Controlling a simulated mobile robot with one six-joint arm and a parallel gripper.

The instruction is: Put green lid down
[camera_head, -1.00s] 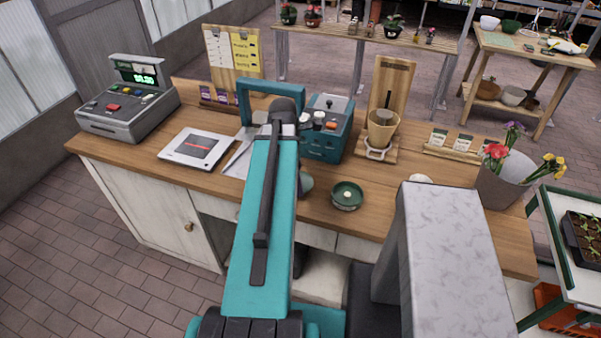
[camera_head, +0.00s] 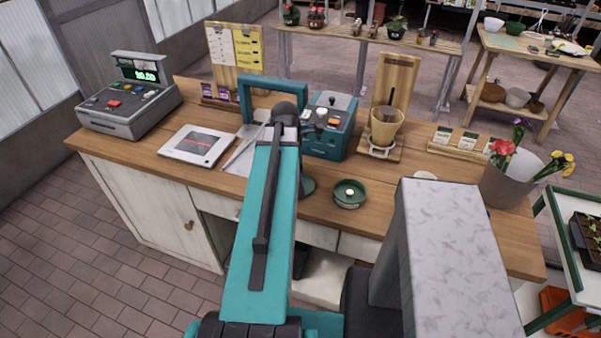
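A round dark green container (camera_head: 349,195) with a pale knob-like spot in its middle stands on the wooden counter (camera_head: 325,210), right of my arm. A rounded dark green piece (camera_head: 308,186) shows just past the right side of my teal arm link. It may be the green lid, but most of it is hidden, and I cannot tell whether it is held or touches the counter. My gripper is hidden behind my own arm, so its fingers and what they may hold do not show.
A teal toolbox-like unit (camera_head: 327,127) and a wooden stand with a tan pot (camera_head: 387,126) are behind the green container. A flower bucket (camera_head: 509,180) is right. Some counter around the container is bare.

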